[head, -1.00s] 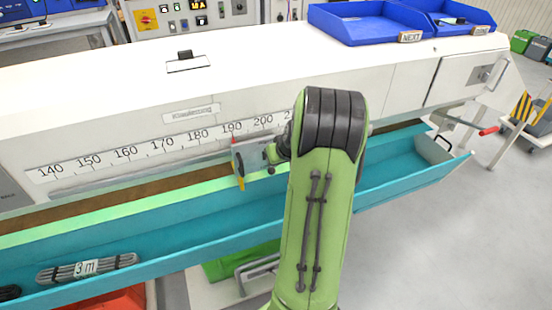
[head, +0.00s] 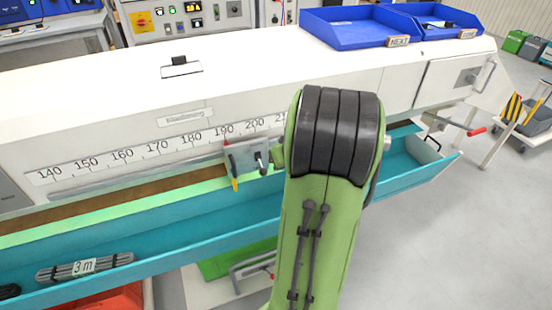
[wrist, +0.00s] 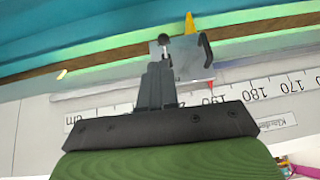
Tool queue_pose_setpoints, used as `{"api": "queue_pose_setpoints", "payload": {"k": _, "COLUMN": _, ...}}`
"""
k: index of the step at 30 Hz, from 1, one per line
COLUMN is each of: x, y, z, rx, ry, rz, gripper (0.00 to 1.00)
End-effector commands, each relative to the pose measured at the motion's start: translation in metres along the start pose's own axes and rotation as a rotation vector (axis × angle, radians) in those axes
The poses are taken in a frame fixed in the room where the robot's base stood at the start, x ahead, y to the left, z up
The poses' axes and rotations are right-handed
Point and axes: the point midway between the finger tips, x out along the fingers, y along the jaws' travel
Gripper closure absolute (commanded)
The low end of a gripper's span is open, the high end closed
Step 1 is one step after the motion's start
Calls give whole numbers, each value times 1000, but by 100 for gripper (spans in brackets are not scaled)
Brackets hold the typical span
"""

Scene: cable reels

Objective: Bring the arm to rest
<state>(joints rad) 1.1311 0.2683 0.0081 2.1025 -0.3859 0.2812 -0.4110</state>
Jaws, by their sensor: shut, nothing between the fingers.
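My green arm stands in the middle of the head view, with its dark ribbed joint in front of the machine. My gripper is hidden behind the arm there. In the wrist view my gripper (wrist: 158,75) is shut, its dark fingers together and empty. The grey slide stop (head: 246,160) with its black knob and yellow pointer sits on the ruler rail near the 190 mark. The stop also shows in the wrist view (wrist: 185,62), behind the fingertips; I cannot tell the gap between them.
The long white machine (head: 100,100) carries a centimetre scale (head: 140,152). Below runs a teal trough (head: 190,225) with a cable bundle marked 3 m (head: 85,267). Blue trays (head: 350,30) stand on top. A red-handled crank (head: 476,132) sticks out at right.

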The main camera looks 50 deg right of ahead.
Motion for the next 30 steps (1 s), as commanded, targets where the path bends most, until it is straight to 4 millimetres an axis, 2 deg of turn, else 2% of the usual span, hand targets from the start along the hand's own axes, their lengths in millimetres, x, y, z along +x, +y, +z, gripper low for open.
{"api": "queue_pose_setpoints", "payload": {"k": 3, "x": -16, "y": 1, "z": 8, "rx": 1, "ry": 0, "rz": 2, "gripper": 100}}
{"api": "queue_pose_setpoints", "payload": {"k": 6, "x": -20, "y": 1, "z": 10, "rx": 1, "ry": 0, "rz": 1, "gripper": 100}}
{"api": "queue_pose_setpoints", "payload": {"k": 24, "x": -21, "y": 0, "z": 11, "rx": -1, "ry": -1, "rz": 0, "gripper": 100}}
{"api": "queue_pose_setpoints", "payload": {"k": 26, "x": -24, "y": -8, "z": 9, "rx": -14, "ry": -3, "rz": -5, "gripper": 100}}
{"api": "queue_pose_setpoints", "payload": {"k": 29, "x": -39, "y": -51, "z": 4, "rx": -79, "ry": -21, "rz": -29, "gripper": 100}}
{"api": "queue_pose_setpoints", "payload": {"k": 30, "x": -51, "y": -77, "z": 5, "rx": -118, "ry": -32, "rz": -42, "gripper": 100}}
